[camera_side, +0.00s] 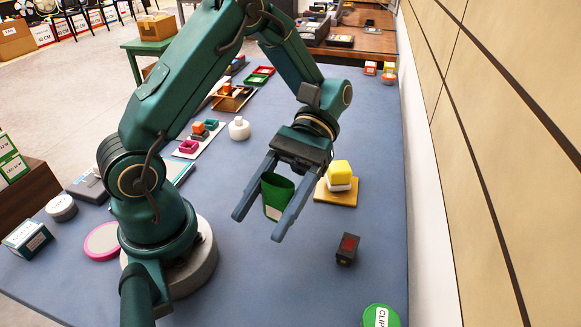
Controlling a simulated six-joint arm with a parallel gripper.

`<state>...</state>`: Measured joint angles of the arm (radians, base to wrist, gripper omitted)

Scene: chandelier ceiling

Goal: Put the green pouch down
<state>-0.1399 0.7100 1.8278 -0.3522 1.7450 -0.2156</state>
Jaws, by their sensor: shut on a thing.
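The green pouch (276,194) is held between the two fingers of my gripper (258,228), with its green sides and a pale label low on its front showing. My gripper is shut on it and points down toward the front of the blue table (225,275). The pouch seems to be above the table, but I cannot tell how high its bottom is. Part of it is hidden behind the right finger.
Right of my gripper, a yellow and white object (340,175) stands on a yellow board (335,193). A small dark box with a red face (347,249) and a green round lid (381,316) are nearer. A white bottle (239,129) stands behind. The table front is mostly clear.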

